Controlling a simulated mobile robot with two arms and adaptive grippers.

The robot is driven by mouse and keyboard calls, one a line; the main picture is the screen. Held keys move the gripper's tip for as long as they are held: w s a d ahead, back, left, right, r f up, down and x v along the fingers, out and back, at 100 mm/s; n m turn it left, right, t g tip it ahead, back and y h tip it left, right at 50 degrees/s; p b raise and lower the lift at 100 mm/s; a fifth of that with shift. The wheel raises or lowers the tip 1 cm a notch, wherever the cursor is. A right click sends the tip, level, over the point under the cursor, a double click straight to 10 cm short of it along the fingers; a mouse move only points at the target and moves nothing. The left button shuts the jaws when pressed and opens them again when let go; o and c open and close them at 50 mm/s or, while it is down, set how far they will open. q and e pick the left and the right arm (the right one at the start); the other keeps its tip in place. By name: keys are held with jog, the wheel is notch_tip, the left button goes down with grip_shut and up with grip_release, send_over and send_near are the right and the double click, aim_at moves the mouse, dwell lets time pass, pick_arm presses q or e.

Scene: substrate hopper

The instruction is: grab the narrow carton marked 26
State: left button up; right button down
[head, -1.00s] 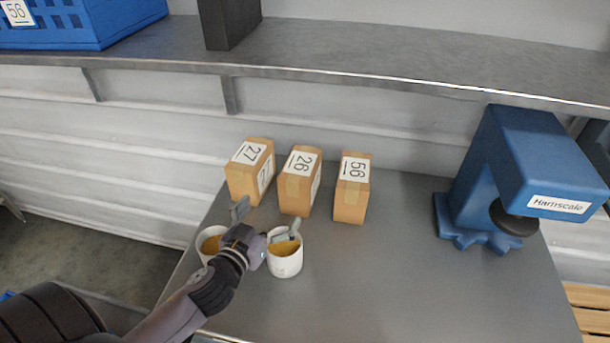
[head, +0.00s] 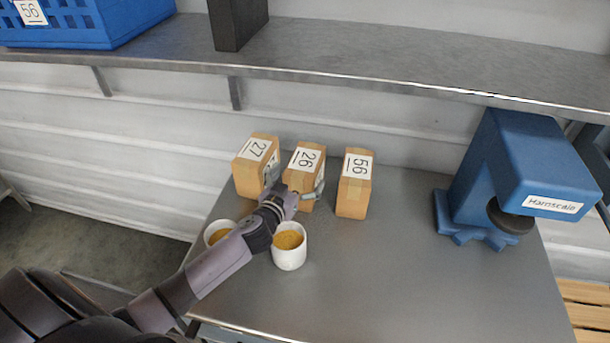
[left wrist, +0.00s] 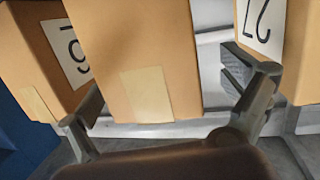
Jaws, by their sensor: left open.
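The narrow brown carton marked 26 (head: 304,162) stands upright on the grey table, in the middle of a row of three. My left gripper (head: 296,188) is open at its near face, with one finger towards each side of it. In the left wrist view the carton (left wrist: 140,55) fills the middle, a tape strip on its face, between the open fingers of my left gripper (left wrist: 168,115). I cannot tell whether the fingers touch it. My gripper hides its lower part in the head view. My right gripper is not in view.
Carton 27 (head: 247,180) stands close on the left and carton 56 (head: 353,195) on the right. A blue Harnscale machine (head: 520,170) stands right. A shelf (head: 380,62) runs behind.

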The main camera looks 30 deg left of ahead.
pick_arm(q)
jog(key=shift+w+f, duration=0.2)
jog(key=shift+w, duration=1.2)
jog(key=c, duration=1.6)
jog(key=shift+r, duration=0.1)
jog(key=shift+c, duration=0.5)
